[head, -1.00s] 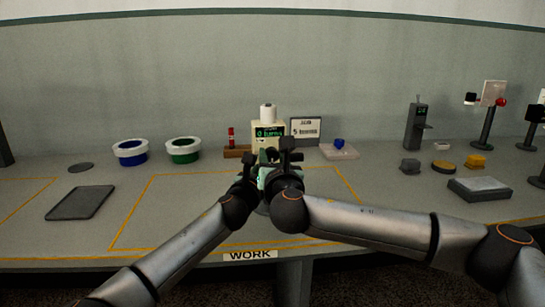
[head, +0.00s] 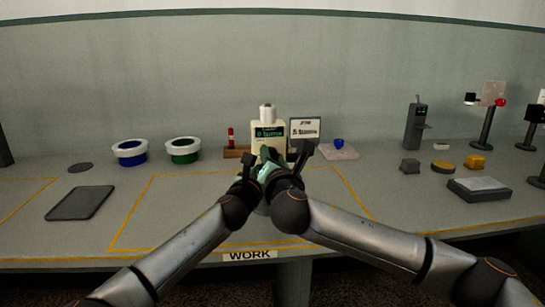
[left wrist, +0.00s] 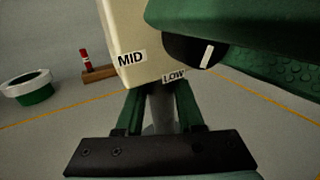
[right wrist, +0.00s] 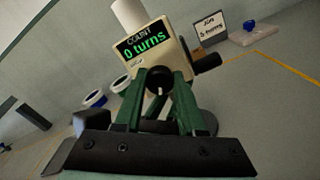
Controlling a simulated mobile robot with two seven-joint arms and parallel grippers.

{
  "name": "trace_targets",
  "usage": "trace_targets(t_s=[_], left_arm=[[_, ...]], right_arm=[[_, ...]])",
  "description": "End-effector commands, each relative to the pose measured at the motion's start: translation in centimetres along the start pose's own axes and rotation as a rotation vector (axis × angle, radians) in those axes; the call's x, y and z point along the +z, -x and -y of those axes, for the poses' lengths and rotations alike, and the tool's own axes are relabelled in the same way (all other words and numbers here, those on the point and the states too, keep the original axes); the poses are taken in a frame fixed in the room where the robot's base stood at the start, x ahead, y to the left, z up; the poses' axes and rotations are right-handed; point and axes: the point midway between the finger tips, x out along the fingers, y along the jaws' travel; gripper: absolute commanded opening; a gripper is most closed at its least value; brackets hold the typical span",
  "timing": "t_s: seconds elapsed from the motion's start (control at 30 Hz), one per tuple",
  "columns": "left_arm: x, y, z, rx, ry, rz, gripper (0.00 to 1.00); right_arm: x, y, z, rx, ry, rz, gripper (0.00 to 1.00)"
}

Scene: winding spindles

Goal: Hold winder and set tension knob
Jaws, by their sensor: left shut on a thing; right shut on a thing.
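The cream winder (head: 267,122) stands at the back of the work area, its display reading 0 turns. It also shows in the right wrist view (right wrist: 178,52). Its black tension knob (left wrist: 205,50) has a white pointer line and sits beside the MID and LOW labels. The knob also shows in the right wrist view (right wrist: 158,76). My left gripper (left wrist: 160,98) is shut on the grey stem under the winder's body. My right gripper (right wrist: 158,92) is shut on the knob, its green fingers on either side. A green finger hides part of the knob in the left wrist view.
A job sign reading 5 turns (head: 305,129) stands right of the winder, near a tray (head: 345,153) with a blue piece. A red-topped item (head: 231,136) is on a wooden block at left. Blue (head: 130,153) and green (head: 183,151) tubs stand farther left.

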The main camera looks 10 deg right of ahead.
Motion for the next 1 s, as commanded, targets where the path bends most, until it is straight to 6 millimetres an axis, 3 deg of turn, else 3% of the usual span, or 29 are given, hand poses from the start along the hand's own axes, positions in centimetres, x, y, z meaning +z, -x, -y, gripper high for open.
trace_targets(t_s=[0.03, 0.6, 1.0], left_arm=[[-0.79, 0.04, -0.06, 0.003, 0.002, -0.011, 0.00], [-0.79, 0.04, -0.05, 0.003, 0.002, -0.011, 0.00], [-0.80, 0.04, -0.04, 0.002, 0.001, -0.011, 0.00]], right_arm=[[-0.27, 0.08, -0.10, 0.004, -0.049, -0.005, 0.00], [-0.21, 0.11, -0.20, 0.009, -0.563, -0.005, 0.00], [-0.11, 0.13, -0.28, 0.013, -0.761, -0.005, 0.00]])
